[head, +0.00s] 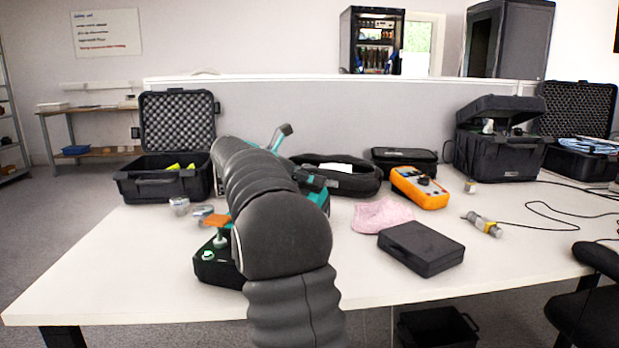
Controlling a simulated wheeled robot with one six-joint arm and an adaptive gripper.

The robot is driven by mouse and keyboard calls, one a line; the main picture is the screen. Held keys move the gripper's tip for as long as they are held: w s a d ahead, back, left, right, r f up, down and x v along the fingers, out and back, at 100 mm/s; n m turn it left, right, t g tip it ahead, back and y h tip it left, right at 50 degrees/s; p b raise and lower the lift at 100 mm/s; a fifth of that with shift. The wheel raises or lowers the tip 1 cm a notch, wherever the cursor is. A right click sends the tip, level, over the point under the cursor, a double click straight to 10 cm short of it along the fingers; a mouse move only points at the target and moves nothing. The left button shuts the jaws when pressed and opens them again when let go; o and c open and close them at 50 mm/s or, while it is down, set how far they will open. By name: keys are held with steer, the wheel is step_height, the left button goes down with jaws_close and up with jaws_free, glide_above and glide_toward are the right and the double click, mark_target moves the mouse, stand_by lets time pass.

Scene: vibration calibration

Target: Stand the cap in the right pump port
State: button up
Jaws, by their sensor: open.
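A black box-shaped device (213,272), which looks like the pump, sits at the front left of the table, partly behind my arm. A small port with a pale green top (208,255) shows on it. A small orange-topped piece (216,220) stands above the device beside my arm. I cannot tell whether it is the cap or whether it sits in a port. The device's right side is hidden by my arm. My gripper is not seen; my dark ribbed arm fills the middle of the view and covers whatever is behind it.
Small clear jars (179,206) stand behind the device, near an open black case (165,184). A teal tool (318,182) is partly behind my arm. Right of it lie a pink cloth (382,214), black box (421,248), orange meter (419,187) and grey-yellow probe (482,224).

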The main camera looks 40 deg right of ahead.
step_height(320, 180, up, 10)
stand_by(0.6)
